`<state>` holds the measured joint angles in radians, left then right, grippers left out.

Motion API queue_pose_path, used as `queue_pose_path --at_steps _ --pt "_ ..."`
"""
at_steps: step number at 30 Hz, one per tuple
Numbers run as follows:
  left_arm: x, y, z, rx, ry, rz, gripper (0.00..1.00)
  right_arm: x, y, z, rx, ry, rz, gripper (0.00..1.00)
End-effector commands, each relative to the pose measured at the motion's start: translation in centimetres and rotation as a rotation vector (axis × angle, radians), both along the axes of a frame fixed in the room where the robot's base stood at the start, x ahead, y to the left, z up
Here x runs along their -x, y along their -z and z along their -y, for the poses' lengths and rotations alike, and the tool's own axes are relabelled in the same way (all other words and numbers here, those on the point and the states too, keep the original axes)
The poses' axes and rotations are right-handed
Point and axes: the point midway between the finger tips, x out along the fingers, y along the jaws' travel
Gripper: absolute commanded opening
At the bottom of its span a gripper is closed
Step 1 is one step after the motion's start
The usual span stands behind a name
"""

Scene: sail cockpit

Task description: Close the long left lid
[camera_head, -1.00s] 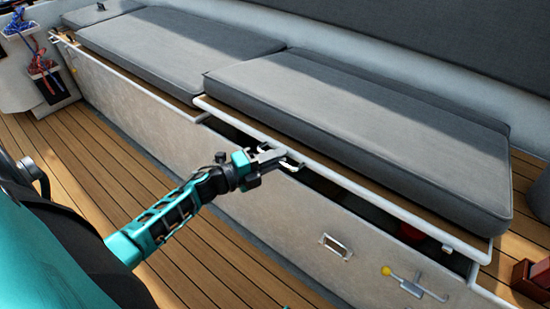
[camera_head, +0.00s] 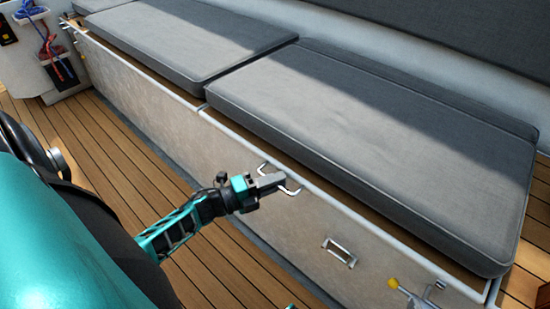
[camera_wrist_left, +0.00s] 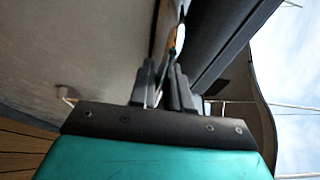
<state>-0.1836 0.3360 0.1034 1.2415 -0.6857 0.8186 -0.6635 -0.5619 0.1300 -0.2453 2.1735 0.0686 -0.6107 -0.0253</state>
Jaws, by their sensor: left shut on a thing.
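The long lid (camera_head: 240,130) has a pale front rim and a grey cushion (camera_head: 390,140) on top. In the head view its rim lies down along the top of the bench front, with no dark gap showing below it. A small metal handle (camera_head: 292,190) hangs at the rim. My left gripper (camera_head: 277,183) is shut on this handle at the bench front. In the left wrist view, its dark fingers (camera_wrist_left: 165,85) are close together beside the pale panel; the handle is hard to make out there. My right gripper is not in view.
A neighbouring cushioned seat (camera_head: 180,40) lies to the left. The bench front (camera_head: 150,95) carries a recessed pull (camera_head: 340,252) and a yellow-knobbed latch (camera_head: 393,283). Rope pockets (camera_head: 55,55) are at far left. The wooden floor (camera_head: 110,150) before the bench is clear.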

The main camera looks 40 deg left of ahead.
Motion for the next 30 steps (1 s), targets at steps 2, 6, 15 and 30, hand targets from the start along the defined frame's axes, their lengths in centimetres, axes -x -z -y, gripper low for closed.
queue_pose_path --at_steps 2,6,15,30 --pt "0.2 0.9 -0.1 -0.009 -0.008 -0.024 0.00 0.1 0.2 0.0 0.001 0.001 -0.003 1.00" --pt "0.3 1.0 0.0 -0.009 -0.007 -0.026 0.25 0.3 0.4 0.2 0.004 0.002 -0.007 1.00" --pt "0.3 0.9 0.0 -0.006 -0.006 -0.022 0.38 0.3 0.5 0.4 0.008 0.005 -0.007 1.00" --pt "3.4 0.6 -1.6 -0.006 -0.004 -0.023 0.38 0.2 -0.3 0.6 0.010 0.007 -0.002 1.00"
